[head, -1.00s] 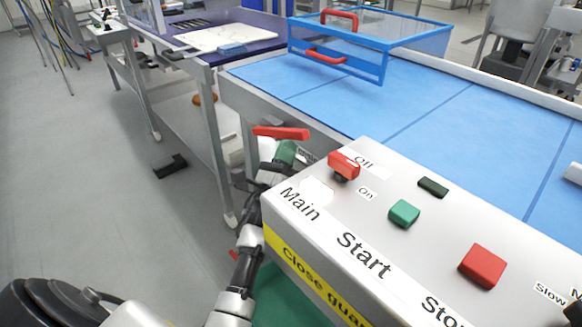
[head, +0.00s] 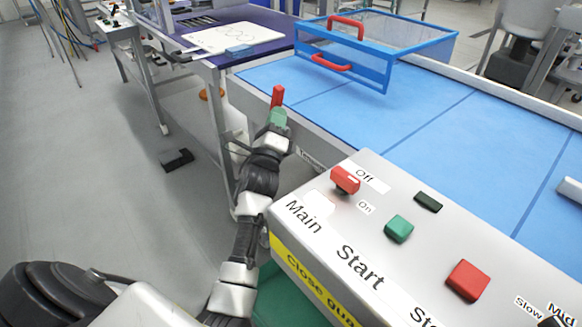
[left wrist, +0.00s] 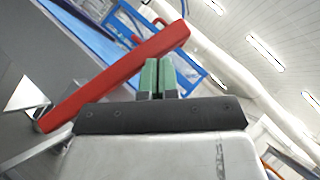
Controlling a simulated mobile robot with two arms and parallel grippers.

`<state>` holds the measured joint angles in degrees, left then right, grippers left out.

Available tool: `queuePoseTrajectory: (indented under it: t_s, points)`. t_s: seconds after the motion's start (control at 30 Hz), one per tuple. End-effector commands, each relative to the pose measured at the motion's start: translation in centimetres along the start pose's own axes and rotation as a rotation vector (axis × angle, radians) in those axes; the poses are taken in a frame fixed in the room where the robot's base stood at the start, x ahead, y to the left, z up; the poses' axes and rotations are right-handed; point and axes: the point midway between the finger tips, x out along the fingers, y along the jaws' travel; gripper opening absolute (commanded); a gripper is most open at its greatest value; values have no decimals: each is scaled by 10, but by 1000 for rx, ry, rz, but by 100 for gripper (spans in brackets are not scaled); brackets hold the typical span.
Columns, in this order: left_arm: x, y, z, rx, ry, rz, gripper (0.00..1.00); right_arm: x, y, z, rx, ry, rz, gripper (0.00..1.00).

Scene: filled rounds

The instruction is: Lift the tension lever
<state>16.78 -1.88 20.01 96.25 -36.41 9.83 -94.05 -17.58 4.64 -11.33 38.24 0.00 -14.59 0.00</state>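The red tension lever (head: 277,96) stands up beside the near side of the blue belt in the head view. In the left wrist view the lever (left wrist: 120,75) runs diagonally, from lower left to upper right. My left gripper (head: 277,117) has green fingers and is just below the lever in the head view. In the left wrist view the fingers (left wrist: 158,76) are close together with nothing visible between them. Their tips are at the lever's underside; whether they touch it I cannot tell. My right gripper is not in view.
The control box (head: 440,250) with red and green buttons stands at the right, close to my left arm. The blue conveyor belt (head: 420,110) lies behind it, with a blue-framed guard (head: 375,75) raised at the far end. Open floor (head: 90,190) is at the left.

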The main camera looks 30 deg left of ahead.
Motion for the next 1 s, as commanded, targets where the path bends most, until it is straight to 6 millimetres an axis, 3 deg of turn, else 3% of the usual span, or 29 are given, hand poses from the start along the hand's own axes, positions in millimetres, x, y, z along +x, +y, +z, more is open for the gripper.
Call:
queuePoseTrajectory:
  t_s: [0.1,0.83,1.0]
  points:
    - [6,0,6,1,0,-3,0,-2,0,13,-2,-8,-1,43]
    - [13,2,14,4,-6,-7,0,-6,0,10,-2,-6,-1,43]
    - [6,3,14,5,-7,-7,0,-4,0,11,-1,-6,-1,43]
